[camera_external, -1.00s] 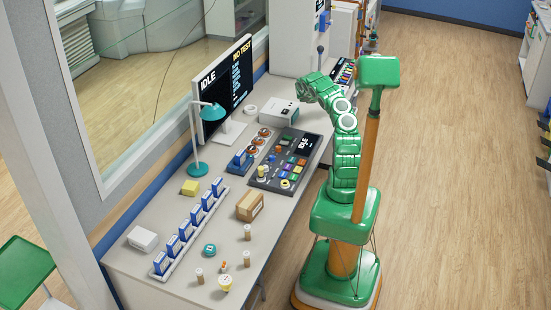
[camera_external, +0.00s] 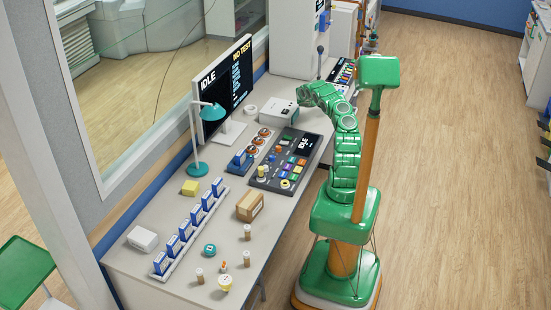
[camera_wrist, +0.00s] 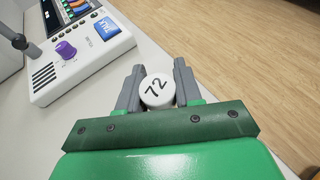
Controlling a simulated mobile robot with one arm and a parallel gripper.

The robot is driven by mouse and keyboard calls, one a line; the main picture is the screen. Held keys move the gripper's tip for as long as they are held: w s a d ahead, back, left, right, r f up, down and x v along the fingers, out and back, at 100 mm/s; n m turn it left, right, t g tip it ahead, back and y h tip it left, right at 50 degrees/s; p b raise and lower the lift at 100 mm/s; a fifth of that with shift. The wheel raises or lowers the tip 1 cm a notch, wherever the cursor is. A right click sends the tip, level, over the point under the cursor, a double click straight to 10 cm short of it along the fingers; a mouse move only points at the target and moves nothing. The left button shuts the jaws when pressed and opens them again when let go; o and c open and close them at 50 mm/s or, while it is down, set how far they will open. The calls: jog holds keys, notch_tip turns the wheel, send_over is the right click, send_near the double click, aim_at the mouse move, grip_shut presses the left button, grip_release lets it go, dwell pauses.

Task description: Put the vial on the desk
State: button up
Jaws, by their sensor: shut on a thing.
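The vial (camera_wrist: 157,92) shows in the wrist view as a round white cap marked 72, seen from above between my two grey fingers. My gripper (camera_wrist: 158,88) is shut on it. The cap hides the vial's body, so I cannot tell whether its bottom touches the desk. The pale desk (camera_wrist: 205,62) lies beneath and around it. In the external view, my gripper (camera_external: 304,95) is over the far part of the desk (camera_external: 130,258), by a white box, and the vial cannot be made out there.
A control panel (camera_wrist: 85,50) with a purple knob stands left of my fingers. In the external view are a white box (camera_external: 279,110), a button console (camera_external: 283,160), a monitor (camera_external: 224,88), a teal lamp (camera_external: 203,135), a carton (camera_external: 250,206) and several small bottles (camera_external: 247,232) nearer the front.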

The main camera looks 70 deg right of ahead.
jog(key=shift+f, duration=1.5)
jog(key=shift+f, duration=0.15)
jog(key=o, duration=1)
jog(key=shift+o, duration=0.2)
jog(key=shift+r, duration=0.2)
jog(key=v, duration=1.2)
